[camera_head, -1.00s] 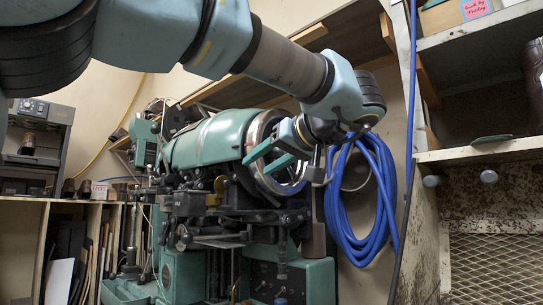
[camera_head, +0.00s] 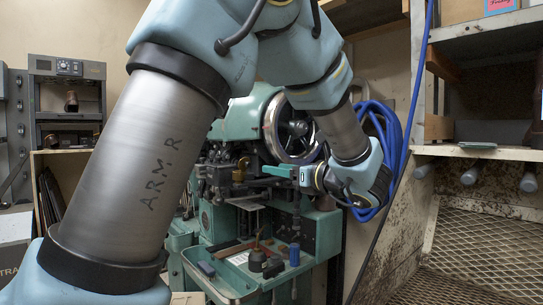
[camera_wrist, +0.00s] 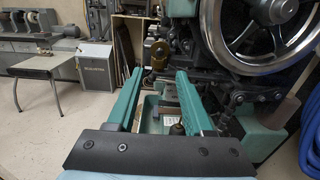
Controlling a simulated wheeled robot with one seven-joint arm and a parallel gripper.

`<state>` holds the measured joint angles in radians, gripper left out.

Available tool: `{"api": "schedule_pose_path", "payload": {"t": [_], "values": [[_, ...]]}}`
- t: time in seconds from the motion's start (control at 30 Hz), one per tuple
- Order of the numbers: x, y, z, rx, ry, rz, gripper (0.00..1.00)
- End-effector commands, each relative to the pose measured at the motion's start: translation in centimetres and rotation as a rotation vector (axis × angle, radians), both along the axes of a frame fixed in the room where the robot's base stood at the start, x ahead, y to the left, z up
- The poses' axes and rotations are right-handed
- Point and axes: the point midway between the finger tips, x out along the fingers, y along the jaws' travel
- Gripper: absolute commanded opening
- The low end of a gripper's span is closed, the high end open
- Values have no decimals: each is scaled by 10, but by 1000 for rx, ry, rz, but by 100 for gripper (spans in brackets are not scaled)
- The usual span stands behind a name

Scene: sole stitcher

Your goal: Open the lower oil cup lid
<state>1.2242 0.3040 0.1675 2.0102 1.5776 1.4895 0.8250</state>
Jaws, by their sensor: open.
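The green sole stitcher (camera_head: 240,122) stands beyond my arm, with a large spoked handwheel (camera_head: 291,128) at its upper right. A small brass-coloured fitting (camera_head: 239,171) shows on its front; a similar brass part (camera_wrist: 159,55) appears in the wrist view just beyond my fingertips. I cannot tell for sure whether this is the lower oil cup, and I cannot make out a lid. My gripper (camera_head: 275,171) points left, below the handwheel. In the wrist view my gripper (camera_wrist: 158,76) has its teal fingers apart, with nothing held between them.
A machine tray (camera_head: 248,276) below holds a small oil can (camera_head: 257,257) and a blue item (camera_head: 294,254). Blue hose (camera_head: 385,120) hangs right of the handwheel. Open floor (camera_wrist: 60,135) shows at left in the wrist view.

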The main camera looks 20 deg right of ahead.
Motion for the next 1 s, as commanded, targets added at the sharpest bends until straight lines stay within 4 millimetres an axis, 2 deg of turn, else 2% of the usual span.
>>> {"api": "schedule_pose_path", "payload": {"t": [0.17, 0.4, 0.6, 0.8, 1.0], "values": [[17, 9, 1, 10, 4, 5, 51], [57, 28, 2, 8, 4, 5, 51], [84, 41, 1, 6, 3, 3, 51], [96, 46, 0, 5, 2, 2, 51], [97, 46, 0, 4, 2, 1, 51]]}}
